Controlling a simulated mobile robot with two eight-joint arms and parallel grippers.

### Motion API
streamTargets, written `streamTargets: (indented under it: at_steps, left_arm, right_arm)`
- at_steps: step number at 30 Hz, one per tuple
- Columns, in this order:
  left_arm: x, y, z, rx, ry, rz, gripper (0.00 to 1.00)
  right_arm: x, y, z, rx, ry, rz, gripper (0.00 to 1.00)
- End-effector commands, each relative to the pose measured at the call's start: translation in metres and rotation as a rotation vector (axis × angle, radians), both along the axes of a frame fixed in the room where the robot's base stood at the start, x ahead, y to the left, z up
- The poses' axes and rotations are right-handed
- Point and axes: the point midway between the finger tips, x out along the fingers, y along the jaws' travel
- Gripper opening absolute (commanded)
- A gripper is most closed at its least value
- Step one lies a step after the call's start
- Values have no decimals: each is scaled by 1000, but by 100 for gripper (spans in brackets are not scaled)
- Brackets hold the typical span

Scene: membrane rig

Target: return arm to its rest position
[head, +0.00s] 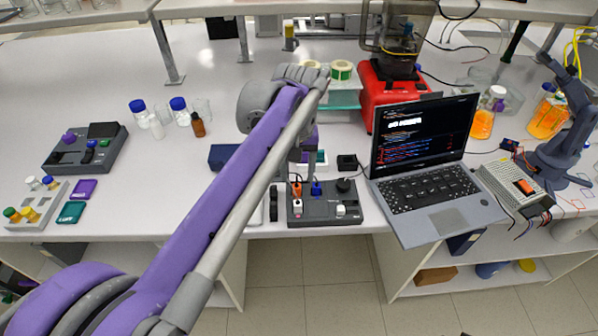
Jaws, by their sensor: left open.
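My left arm, purple and grey, reaches from the lower left over the bench's front edge. Its gripper (306,170) points down at a dark control box (325,212) near that edge. The jaws are open, just above or beside the box's back controls; I cannot tell if they touch it. The box carries an orange switch (296,189), a blue switch (317,188), a black knob (343,185) and white switches. My arm hides part of the bench behind it. My right gripper is not in view.
An open laptop (436,190) stands right of the box, overhanging the edge. A red-based blender (388,92) is behind it. A small grey-blue robot arm (565,150) stands far right. Another control box (86,148), a vial rack (35,208) and bottles stand left. The back-left bench is mostly clear.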

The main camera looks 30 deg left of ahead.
Motion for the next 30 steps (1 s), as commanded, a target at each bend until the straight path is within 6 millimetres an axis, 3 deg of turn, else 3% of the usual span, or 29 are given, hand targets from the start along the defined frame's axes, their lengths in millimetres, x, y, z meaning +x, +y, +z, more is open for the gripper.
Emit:
streamTargets:
  at_steps: [7,11,14,24,30]
  left_arm:
    - [-1,0,-1,0,-2,-2,61]
    - [-12,-8,-7,6,-37,-45,61]
    - [-34,-20,-23,19,-103,-123,61]
    - [-125,-60,-107,100,-385,-447,61]
    - [-148,-67,-134,129,-462,-531,61]
  right_arm:
    - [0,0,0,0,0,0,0]
    - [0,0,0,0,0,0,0]
    - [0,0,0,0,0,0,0]
    - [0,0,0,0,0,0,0]
    - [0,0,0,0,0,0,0]
